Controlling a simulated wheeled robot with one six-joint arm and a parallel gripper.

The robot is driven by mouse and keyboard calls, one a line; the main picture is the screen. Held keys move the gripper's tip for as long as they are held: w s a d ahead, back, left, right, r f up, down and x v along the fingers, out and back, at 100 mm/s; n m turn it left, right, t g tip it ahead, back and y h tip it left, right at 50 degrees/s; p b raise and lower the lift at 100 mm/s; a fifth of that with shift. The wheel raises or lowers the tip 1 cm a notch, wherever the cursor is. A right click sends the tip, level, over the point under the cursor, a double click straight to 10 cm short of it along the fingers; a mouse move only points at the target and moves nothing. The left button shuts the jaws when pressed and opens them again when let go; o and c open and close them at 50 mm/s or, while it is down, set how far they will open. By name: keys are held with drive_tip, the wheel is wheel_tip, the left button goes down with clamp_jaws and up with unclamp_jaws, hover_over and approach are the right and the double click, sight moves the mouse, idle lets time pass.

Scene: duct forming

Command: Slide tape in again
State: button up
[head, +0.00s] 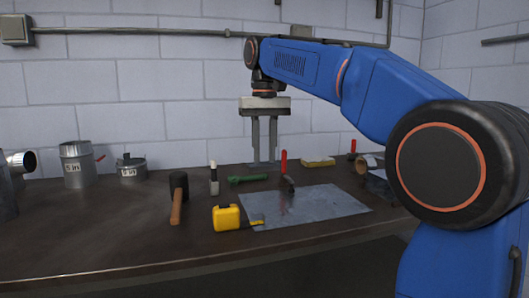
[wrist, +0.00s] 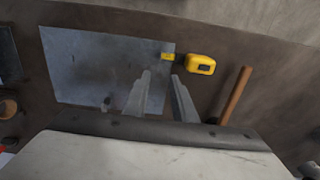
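The yellow tape measure (head: 227,217) lies on the bench at the left edge of a grey metal sheet (head: 325,207). A short length of its tape (head: 256,222) is out and reaches over the sheet's edge. In the wrist view the tape measure's case (wrist: 201,65) sits right of the sheet (wrist: 80,65), with the tape pointing left onto it. My gripper (head: 264,160) points down above the back of the bench, behind the tape measure. Its two fingers are apart with nothing between them; they also show in the wrist view (wrist: 160,76).
A mallet (head: 178,195) lies left of the tape measure. A white-and-black upright tool (head: 213,180), green snips (head: 248,179) and a red-handled tool (head: 285,170) are behind. The front bench is clear.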

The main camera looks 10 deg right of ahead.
drive_tip(key=shift+d+f, duration=0.1)
clamp_jaws()
drive_tip(key=d+f+m+y, duration=0.2)
drive_tip(key=d+f+m, duration=0.1)
drive_tip(key=d+m, duration=0.3)
drive_tip(key=m+y, duration=0.2)
drive_tip(key=m, duration=1)
approach(264, 217)
drive_tip(key=d+f, duration=0.1)
drive_tip(key=f, duration=0.1)
drive_tip(key=d+f, duration=0.1)
drive_tip(key=f, duration=0.1)
drive_tip(key=w+d+f, duration=0.1)
drive_tip(key=d+f, duration=0.1)
drive_tip(key=shift+f, duration=0.25)
drive_tip(key=a, duration=0.3)
drive_tip(key=shift+f, duration=0.1)
drive_tip(key=shift+a, duration=0.6)
